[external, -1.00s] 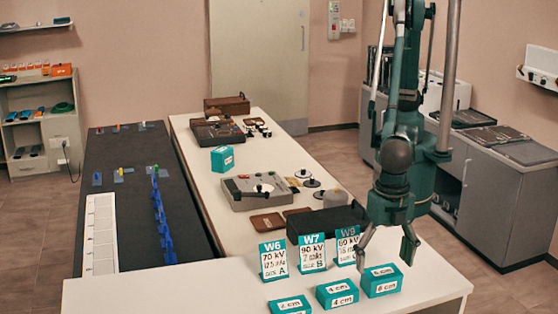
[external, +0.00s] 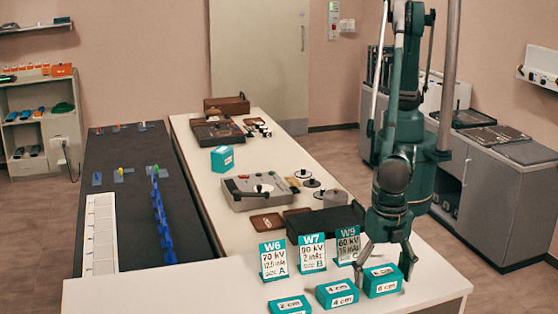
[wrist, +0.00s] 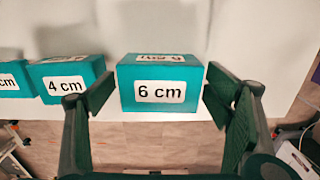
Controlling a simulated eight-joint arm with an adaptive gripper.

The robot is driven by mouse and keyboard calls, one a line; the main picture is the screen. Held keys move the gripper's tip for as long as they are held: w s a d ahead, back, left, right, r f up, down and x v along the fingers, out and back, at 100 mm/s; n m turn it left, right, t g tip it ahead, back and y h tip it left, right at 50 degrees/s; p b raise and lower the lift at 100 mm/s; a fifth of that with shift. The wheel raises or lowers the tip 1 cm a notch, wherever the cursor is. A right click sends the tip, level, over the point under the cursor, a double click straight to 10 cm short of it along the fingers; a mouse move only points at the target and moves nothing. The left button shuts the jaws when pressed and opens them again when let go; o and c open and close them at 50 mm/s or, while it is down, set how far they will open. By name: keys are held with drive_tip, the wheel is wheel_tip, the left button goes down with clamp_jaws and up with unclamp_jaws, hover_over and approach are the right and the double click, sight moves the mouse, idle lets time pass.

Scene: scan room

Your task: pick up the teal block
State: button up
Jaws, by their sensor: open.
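A teal block labelled 6 cm (external: 383,288) stands near the front edge of the white counter, the rightmost in a row of teal blocks. In the wrist view this block (wrist: 160,83) is centred between two fingers. My gripper (external: 384,270) is open, with one finger at each side of the block. In the wrist view a gap shows between the block and each finger of my gripper (wrist: 157,92). A teal 4 cm block (external: 337,294) and a teal 2 cm block (external: 290,305) stand to its left. Another teal block (external: 222,159) stands farther back.
Teal-and-white cards W6 (external: 273,260), W7 (external: 312,253) and W9 (external: 347,245) stand behind the row. A black box (external: 318,221) is behind them. A grey device (external: 254,193) lies farther back. Bare white counter (external: 434,280) shows right of the 6 cm block.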

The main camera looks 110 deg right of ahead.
sight(383, 271)
drive_tip(key=shift+c, duration=0.5)
drive_tip(key=c, duration=1.1)
drive_tip(key=shift+r, duration=0.1)
drive_tip(key=shift+r, duration=4.9)
